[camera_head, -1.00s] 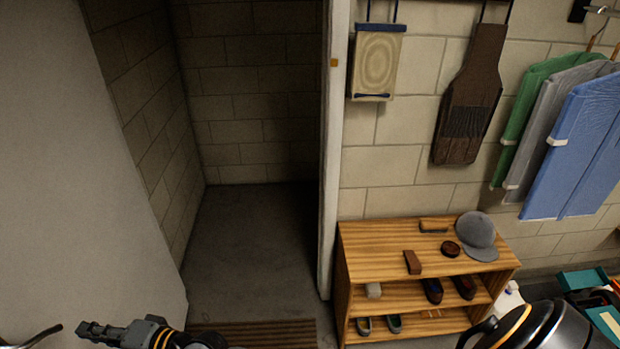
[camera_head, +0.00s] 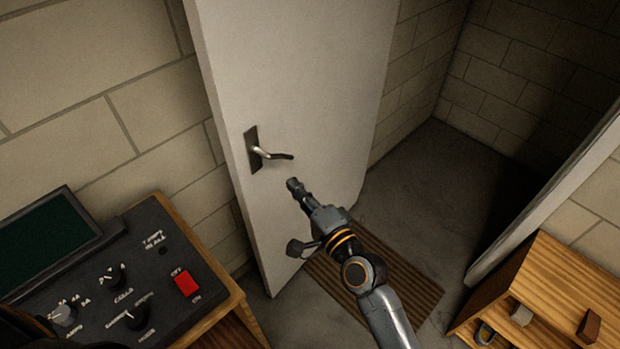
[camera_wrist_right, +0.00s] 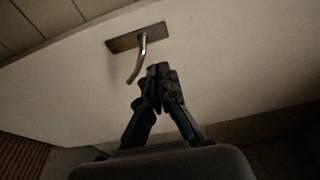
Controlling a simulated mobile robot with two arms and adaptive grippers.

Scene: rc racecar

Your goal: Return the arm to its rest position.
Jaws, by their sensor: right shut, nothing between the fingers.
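My right arm (camera_head: 380,305) reaches up from the bottom of the head view. Its gripper (camera_head: 293,185) is shut and empty, just below and to the right of the lever handle (camera_head: 270,154) on the white door (camera_head: 310,75). In the right wrist view the fingertips (camera_wrist_right: 158,72) are together, and the handle (camera_wrist_right: 140,58) is apart from them, above and to the left. The door stands open beside a dark doorway. My left gripper is not in view.
A control box (camera_head: 110,270) with knobs and a red switch sits on a wooden stand at the left. A wooden shoe rack (camera_head: 550,290) stands at the lower right. A ribbed mat (camera_head: 400,285) lies by the doorway. The floor beyond is clear.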

